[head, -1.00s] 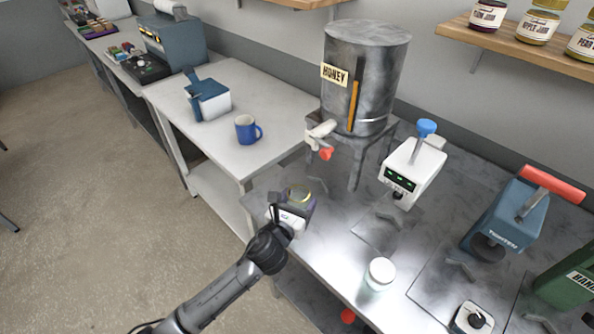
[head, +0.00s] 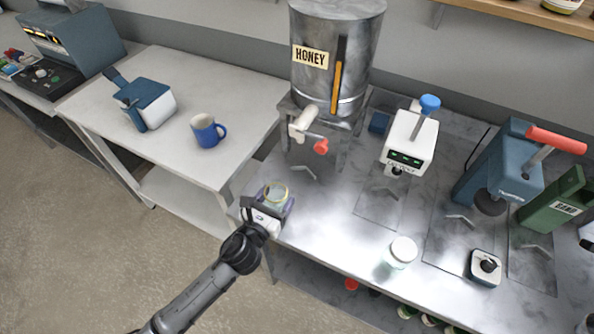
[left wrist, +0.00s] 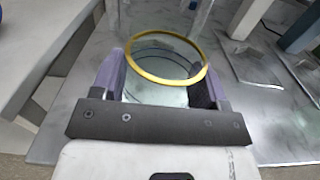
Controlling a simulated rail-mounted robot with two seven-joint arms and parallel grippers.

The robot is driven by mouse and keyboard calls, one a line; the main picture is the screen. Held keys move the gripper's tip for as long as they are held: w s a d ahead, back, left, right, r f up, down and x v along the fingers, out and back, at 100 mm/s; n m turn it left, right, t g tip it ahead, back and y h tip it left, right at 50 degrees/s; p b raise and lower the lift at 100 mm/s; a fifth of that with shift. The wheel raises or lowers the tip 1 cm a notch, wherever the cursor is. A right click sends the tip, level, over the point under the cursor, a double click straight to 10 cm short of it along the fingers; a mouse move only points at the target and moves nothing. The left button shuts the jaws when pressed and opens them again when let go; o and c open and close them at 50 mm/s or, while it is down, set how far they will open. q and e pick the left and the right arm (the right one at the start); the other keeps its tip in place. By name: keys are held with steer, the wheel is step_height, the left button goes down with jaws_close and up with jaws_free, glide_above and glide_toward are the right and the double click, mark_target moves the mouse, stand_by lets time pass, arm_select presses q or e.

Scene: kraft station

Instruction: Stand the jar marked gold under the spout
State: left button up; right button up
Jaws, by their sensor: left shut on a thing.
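A clear glass jar with a gold ring around its mouth (head: 277,190) is held upright or nearly so in my left gripper (head: 269,205), at the front edge of the metal bench. In the left wrist view the gold-rimmed jar (left wrist: 165,80) sits between the two fingers (left wrist: 163,88); its mouth is open and the glass looks empty. The white spout (head: 304,121) with a red knob juts from the grey honey tank (head: 335,60), behind and right of the jar. An angled guide (head: 303,172) lies on the bench below the spout. My right gripper is not in view.
A closed, pale-lidded glass jar (head: 402,251) stands at the bench front. A white device with a blue knob (head: 410,140) and a blue press (head: 500,170) stand to the right. A blue mug (head: 208,131) is on the left table. The bench below the spout looks clear.

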arm_select(q)
steer(key=b+x, duration=0.2)
steer(key=x, duration=1.1)
steer(key=shift+w+d, duration=0.2)
steer(key=shift+w, duration=0.05)
steer(key=shift+f+b, duration=0.7)
steer(key=shift+f, duration=1)
steer(key=shift+f, duration=0.1)
steer(key=o, duration=0.5)
steer(key=shift+f, duration=0.15)
steer(key=o, duration=0.5)
